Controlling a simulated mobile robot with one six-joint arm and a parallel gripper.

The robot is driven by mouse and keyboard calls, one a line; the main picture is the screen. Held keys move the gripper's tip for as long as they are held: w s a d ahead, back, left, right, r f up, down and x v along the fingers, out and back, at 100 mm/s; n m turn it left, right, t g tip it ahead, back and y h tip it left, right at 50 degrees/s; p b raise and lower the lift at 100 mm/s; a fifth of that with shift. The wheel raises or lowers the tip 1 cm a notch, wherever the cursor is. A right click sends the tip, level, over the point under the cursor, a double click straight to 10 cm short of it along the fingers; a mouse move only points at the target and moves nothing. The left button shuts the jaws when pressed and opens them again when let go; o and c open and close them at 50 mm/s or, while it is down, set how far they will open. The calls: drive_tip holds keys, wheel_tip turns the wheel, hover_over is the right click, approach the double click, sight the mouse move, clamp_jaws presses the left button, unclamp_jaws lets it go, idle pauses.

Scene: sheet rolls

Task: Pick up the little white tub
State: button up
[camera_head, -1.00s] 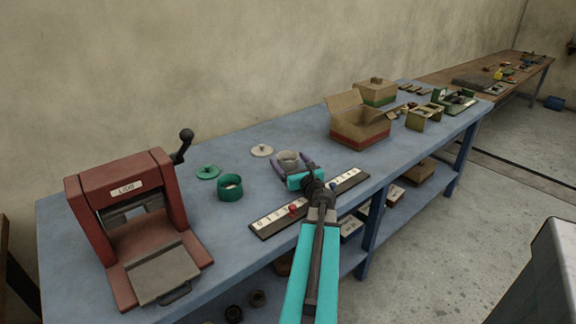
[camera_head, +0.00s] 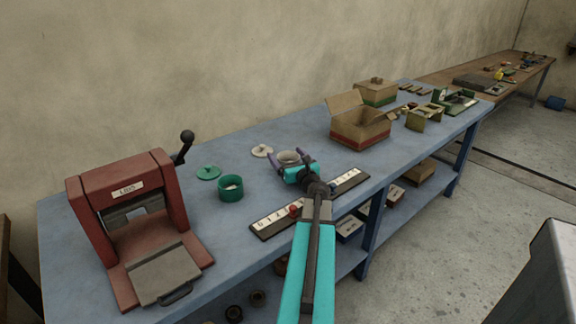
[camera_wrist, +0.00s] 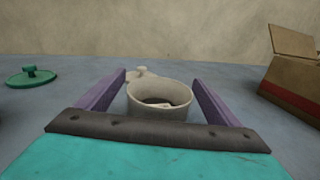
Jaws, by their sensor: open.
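The little white tub (camera_head: 288,158) stands upright and open-topped on the blue bench. My gripper (camera_head: 290,158) is open, with its purple fingers on either side of the tub. In the wrist view the tub (camera_wrist: 160,100) sits between the two fingers of my gripper (camera_wrist: 160,92), with a small gap visible on each side. Something pale lies inside the tub. The tub's lower front is hidden by my gripper's dark palm edge.
A white lid (camera_head: 262,151) lies behind the tub. A green tub (camera_head: 230,188) and green lid (camera_head: 208,172) are to its left. A numbered strip (camera_head: 310,204) lies in front, a red press (camera_head: 130,215) far left, and an open cardboard box (camera_head: 360,128) to the right.

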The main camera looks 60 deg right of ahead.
drive_tip(key=shift+x, duration=1.2)
drive_tip(key=shift+c, duration=0.2)
drive_tip(key=c, duration=1.1)
